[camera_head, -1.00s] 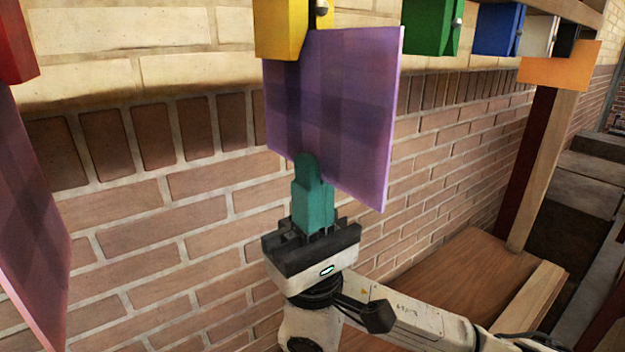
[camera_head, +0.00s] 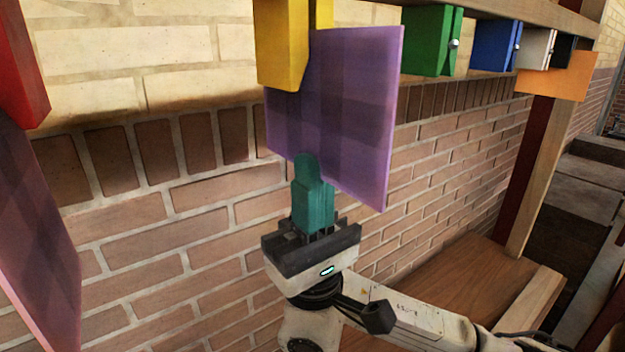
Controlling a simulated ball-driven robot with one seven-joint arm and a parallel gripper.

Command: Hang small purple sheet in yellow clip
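The small purple sheet (camera_head: 350,120) stands upright in the middle of the view. My gripper (camera_head: 312,165), with teal fingers, is shut on its lower edge from below. The yellow clip (camera_head: 282,45) hangs at the top and overlaps the sheet's upper left part in the picture. The clip's lower end shows in front of the sheet, and the sheet's top edge appears to run in behind its front jaw. Whether the sheet lies between both jaws is hidden.
A red clip (camera_head: 22,70) holds a pink sheet (camera_head: 35,220) at left. Green (camera_head: 428,42), blue (camera_head: 495,48), white (camera_head: 536,48) and black (camera_head: 563,50) clips hang under the wooden rail (camera_head: 520,20) at right. An orange sheet (camera_head: 560,78) hangs there. A brick wall (camera_head: 170,240) stands behind.

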